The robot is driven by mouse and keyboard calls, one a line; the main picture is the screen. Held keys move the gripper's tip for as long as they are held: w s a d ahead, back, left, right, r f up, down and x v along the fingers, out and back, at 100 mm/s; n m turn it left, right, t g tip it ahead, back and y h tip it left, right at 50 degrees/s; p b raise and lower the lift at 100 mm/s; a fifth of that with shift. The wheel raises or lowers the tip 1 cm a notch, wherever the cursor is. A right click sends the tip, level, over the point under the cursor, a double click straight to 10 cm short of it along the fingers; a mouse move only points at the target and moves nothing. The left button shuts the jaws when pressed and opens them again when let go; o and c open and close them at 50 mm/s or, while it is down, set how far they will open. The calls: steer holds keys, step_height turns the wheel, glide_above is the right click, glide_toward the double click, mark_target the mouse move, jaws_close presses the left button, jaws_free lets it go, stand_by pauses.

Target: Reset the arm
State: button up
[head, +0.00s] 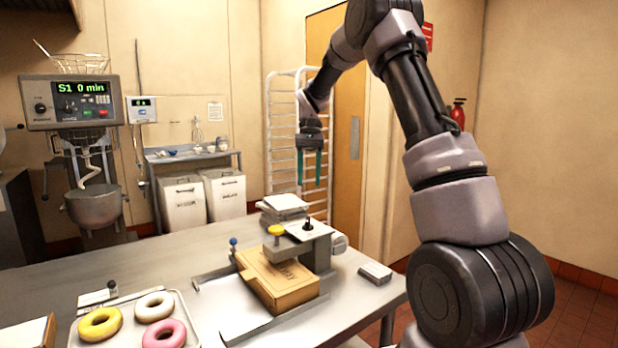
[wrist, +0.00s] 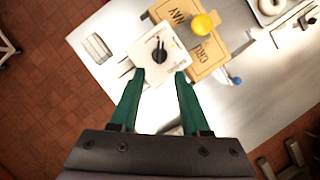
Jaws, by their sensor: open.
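My arm rises from the right of the head view and bends over. My gripper (head: 312,168) hangs fingers-down, well above the far part of the metal table (head: 170,258). Its two green fingers are apart with nothing between them. In the wrist view my gripper (wrist: 160,73) is also open and empty. Below it is a white plate with a black knob (wrist: 158,52), part of a device on the table. That device also shows in the head view (head: 308,228), well below the fingertips.
A cardboard box (head: 280,283) with a yellow knob (head: 276,231) sits at the device. A tray (head: 190,318) of doughnuts is at front left. A small grey block (head: 375,272) lies near the table's right edge. A white rack (head: 283,130) and mixer (head: 92,205) stand behind.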

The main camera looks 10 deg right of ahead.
steer(key=s+d+r+t, duration=0.3)
steer(key=s+r+t, duration=0.2)
steer(key=s+r, duration=0.8)
steer(key=s+d+t, duration=0.1)
steer(key=s+t, duration=0.5)
steer(key=s, duration=0.9)
steer(key=shift+s+d+f+m+y, duration=0.15)
steer(key=shift+f+m+y, duration=0.15)
